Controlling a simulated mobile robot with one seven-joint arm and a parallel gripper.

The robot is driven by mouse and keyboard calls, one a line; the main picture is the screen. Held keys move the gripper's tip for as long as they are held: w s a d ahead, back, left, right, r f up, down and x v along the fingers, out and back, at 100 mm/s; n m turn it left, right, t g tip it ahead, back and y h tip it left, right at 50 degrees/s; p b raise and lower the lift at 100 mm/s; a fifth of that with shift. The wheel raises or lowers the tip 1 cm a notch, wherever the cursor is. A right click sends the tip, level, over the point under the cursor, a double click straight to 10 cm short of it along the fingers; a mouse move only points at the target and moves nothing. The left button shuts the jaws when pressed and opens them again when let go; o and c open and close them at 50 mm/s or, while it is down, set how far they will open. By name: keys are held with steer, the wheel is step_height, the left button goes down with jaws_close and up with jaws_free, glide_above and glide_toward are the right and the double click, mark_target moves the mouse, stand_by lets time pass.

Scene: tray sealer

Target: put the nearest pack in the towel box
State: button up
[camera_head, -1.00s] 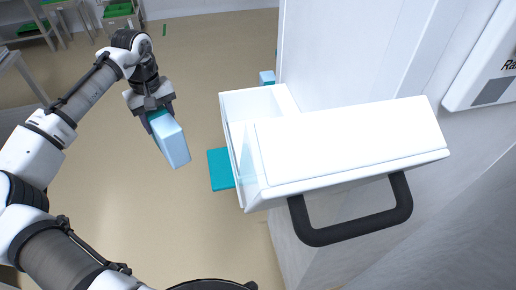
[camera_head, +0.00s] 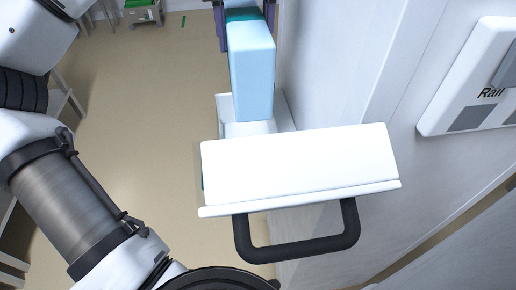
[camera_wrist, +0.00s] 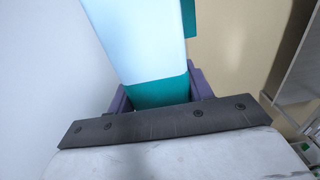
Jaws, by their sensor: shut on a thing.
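My gripper (camera_head: 246,13) is at the top of the head view, its purple fingers on either side of a pack. It is shut on the pack's teal end. The light blue pack (camera_head: 252,72) hangs down, its lower end in front of the open back part of the white towel box (camera_head: 224,104); whether it is inside the box I cannot tell. The pack (camera_wrist: 138,35) also shows in the wrist view between the fingers (camera_wrist: 160,92). The box's white front panel (camera_head: 300,165), with a black handle (camera_head: 300,250), hides much of its inside.
A white wall (camera_head: 340,60) stands right beside the box. A panel with lettering (camera_head: 470,85) is on the wall at the right. The floor (camera_head: 140,110) left of the box is clear. A green-topped trolley (camera_head: 142,10) stands far back.

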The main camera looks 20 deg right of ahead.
step_height(320, 180, down, 20)
steer(key=p, duration=0.1)
stand_by(0.4)
steer(key=o, duration=1.1)
step_height(320, 180, up, 12)
steer(key=shift+r+b, duration=0.15)
steer(key=shift+b, duration=0.65)
